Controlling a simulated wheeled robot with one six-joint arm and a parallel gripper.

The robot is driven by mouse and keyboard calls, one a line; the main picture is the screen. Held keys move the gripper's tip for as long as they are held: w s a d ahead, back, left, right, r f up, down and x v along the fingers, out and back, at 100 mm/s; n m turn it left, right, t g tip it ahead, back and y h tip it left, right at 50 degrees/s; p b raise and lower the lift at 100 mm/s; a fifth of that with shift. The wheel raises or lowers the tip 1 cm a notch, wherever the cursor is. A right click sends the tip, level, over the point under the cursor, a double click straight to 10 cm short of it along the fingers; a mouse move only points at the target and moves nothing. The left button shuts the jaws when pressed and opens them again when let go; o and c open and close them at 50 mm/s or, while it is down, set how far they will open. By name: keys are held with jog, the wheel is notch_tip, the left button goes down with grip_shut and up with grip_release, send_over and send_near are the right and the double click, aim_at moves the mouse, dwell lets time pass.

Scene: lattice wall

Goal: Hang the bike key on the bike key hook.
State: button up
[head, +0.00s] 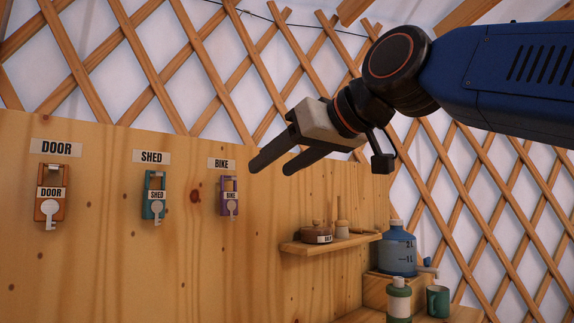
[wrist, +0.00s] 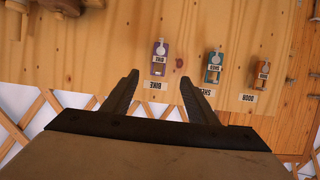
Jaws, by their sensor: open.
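The bike key (head: 229,197) has a purple tag marked BIKE and a pale key. It hangs upright against the wooden panel, directly under the BIKE label (head: 221,163). It also shows upside down in the wrist view (wrist: 159,57), beyond the fingertips. The hook behind the tag is too small to make out. My gripper (head: 270,169) is open and empty, up and to the right of the bike key in the head view, apart from it. In the wrist view my gripper's fingers (wrist: 160,78) stand wide apart with nothing between them.
The shed key (head: 154,197) and door key (head: 51,197) hang under their own labels to the left. A small shelf (head: 330,244) with jars juts out at lower right.

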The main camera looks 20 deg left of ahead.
aim_at(231, 197)
jog(key=x, duration=1.7)
jog(key=shift+w+a, duration=0.1)
jog(key=c, duration=1.1)
jog(key=o, duration=0.5)
jog(key=shift+o, duration=1.4)
jog(key=o, duration=1.5)
